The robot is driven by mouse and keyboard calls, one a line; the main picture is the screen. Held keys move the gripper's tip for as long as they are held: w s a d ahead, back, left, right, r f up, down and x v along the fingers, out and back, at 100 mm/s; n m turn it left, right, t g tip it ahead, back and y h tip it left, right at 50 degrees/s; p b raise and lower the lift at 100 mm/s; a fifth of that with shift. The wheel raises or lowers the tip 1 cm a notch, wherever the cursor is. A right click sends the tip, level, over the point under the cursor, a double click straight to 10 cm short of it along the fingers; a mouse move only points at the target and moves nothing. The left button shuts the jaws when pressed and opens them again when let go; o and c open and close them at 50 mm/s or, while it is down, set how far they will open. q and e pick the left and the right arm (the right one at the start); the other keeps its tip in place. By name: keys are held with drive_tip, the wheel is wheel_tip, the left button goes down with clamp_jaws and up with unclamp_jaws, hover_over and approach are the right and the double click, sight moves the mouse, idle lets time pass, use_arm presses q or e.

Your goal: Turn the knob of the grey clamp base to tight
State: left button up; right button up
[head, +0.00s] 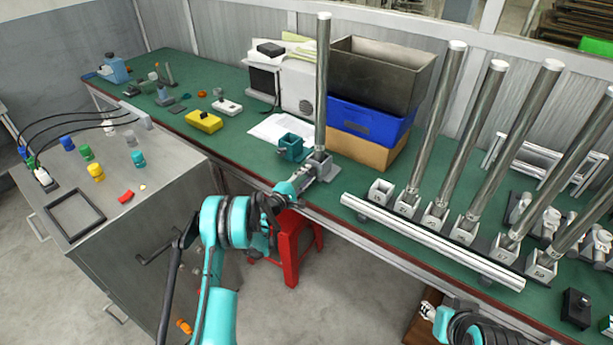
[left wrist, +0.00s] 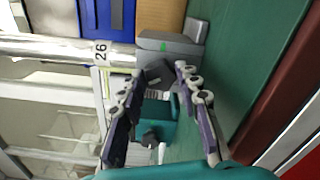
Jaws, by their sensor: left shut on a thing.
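The grey clamp base (head: 326,172) sits near the front edge of the green bench, with a tall metal pole (head: 322,85) standing upright in it. In the left wrist view the grey clamp base (left wrist: 185,46) carries a small green mark, and the pole (left wrist: 60,47) bears the number 26. Its dark grey knob (left wrist: 158,73) lies between the fingertips of my left gripper (left wrist: 157,79). The left gripper (head: 289,190) is at the base's front side, shut on the knob. The knob's exact angle is hard to read. My right gripper is not in view.
A teal clamp base (head: 291,147) stands just behind and left of the grey one. A long rail (head: 430,240) and several poles in sockets are to the right. Stacked bins (head: 368,120) stand behind. A red stool (head: 290,250) is under the bench edge.

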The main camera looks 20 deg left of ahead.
use_arm(q)
drive_tip(key=m, duration=1.1)
drive_tip(key=shift+f, duration=0.1)
drive_tip(key=m, duration=0.3)
drive_tip(key=shift+m, duration=0.4)
drive_tip(key=m, duration=0.4)
drive_tip(key=shift+m, duration=0.3)
drive_tip(key=m, duration=0.4)
drive_tip(key=shift+m, duration=0.3)
drive_tip(key=o, duration=1.2)
drive_tip(key=shift+c, duration=0.2)
drive_tip(key=shift+a, duration=0.1)
